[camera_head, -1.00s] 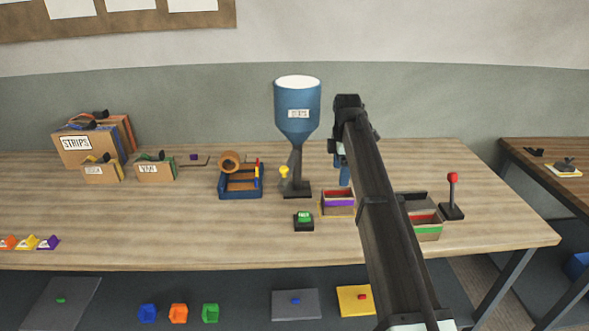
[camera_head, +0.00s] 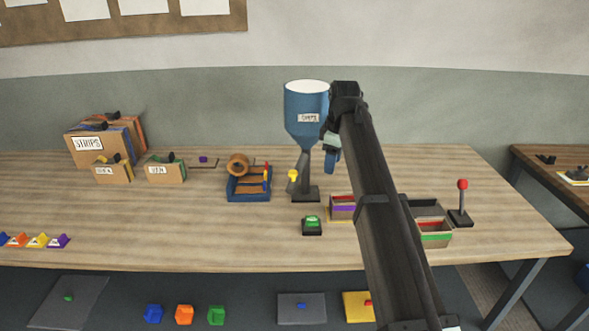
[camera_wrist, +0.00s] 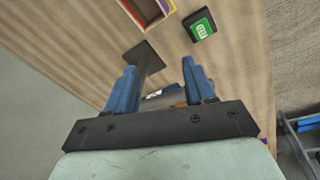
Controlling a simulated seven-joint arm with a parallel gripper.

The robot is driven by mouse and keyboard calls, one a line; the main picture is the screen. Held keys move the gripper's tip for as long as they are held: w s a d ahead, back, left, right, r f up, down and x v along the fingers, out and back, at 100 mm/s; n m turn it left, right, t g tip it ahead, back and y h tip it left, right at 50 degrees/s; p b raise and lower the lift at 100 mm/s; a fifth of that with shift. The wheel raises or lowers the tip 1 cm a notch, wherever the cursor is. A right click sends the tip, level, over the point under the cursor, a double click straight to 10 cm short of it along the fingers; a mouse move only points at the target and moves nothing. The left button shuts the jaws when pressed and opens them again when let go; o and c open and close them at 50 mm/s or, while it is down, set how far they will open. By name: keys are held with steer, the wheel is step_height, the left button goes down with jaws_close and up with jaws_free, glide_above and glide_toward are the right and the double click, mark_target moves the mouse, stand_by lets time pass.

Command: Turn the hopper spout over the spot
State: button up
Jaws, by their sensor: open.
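The hopper (camera_head: 306,112) is a blue funnel with a white top and a small label, on a dark post and base (camera_head: 308,194). Its grey spout (camera_head: 296,184) hangs low on the left of the post, with a yellow knob (camera_head: 292,175). My gripper (camera_head: 331,155) is beside the hopper's lower right, fingers pointing down. In the wrist view its blue fingers (camera_wrist: 159,85) are apart. The hopper's base (camera_wrist: 143,56) lies beyond them, and a grey part shows between them; I cannot tell whether anything touches. I cannot pick out the spot.
A green-topped button box (camera_head: 312,226) stands in front of the hopper. Small open bins (camera_head: 343,205) and a red-knobbed lever (camera_head: 461,204) are at the right, partly behind my arm. A blue tray with a roll (camera_head: 249,190) is left.

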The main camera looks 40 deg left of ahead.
mark_target(293, 172)
steer(key=s+a+r+m+y, duration=0.3)
steer(key=s+r+m, duration=0.5)
steer(key=s+r, duration=0.2)
steer(key=shift+t, duration=0.4)
steer(key=x, duration=0.9)
steer(key=d+x, duration=0.1)
steer(key=x, duration=0.3)
steer(key=shift+a+f, duration=0.15)
steer(key=shift+f, duration=0.35)
steer(key=shift+c, duration=0.4)
jaws_close()
